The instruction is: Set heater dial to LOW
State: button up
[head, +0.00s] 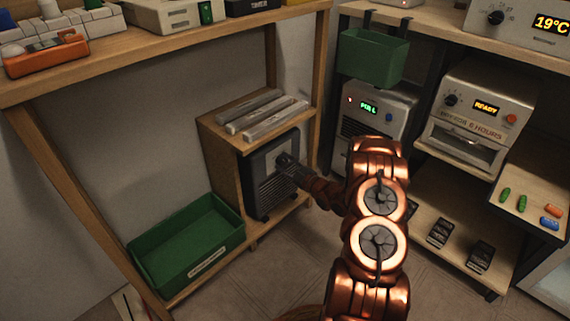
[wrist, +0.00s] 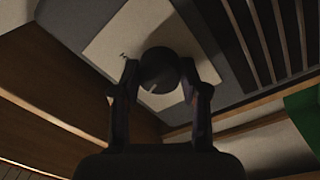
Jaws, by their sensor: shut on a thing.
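The heater (head: 262,178) is a dark box with slats, standing in a small wooden cabinet low under the bench. In the wrist view its dark face (wrist: 200,30) fills the upper part, with a pale panel (wrist: 105,45) around the dial. The dial (wrist: 160,70) is a round black knob with a short pale mark near its lower edge. My gripper (wrist: 160,85) is shut on the dial, one finger on each side. In the head view my gripper (head: 287,162) reaches the heater's front and hides the dial. A small dark mark shows on the panel, too small to read; other lettering is hidden.
Grey bars (head: 262,112) lie on top of the cabinet (head: 232,140). A green tray (head: 190,245) sits on the low shelf at left. A green bin (head: 373,57) hangs at the right rack, above a white machine (head: 375,115). Floor is clear around the cabinet's front.

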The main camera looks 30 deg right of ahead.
jog(key=n+b, duration=0.2)
jog(key=n, duration=0.1)
jog(key=shift+f+n, duration=0.15)
jog(key=shift+n, duration=0.25)
jog(key=shift+n+b, duration=0.55)
jog(key=shift+n, duration=0.15)
jog(key=o, duration=1.2)
jog(key=shift+c, duration=0.2)
jog(key=v, duration=1.2)
jog(key=shift+d, duration=0.2)
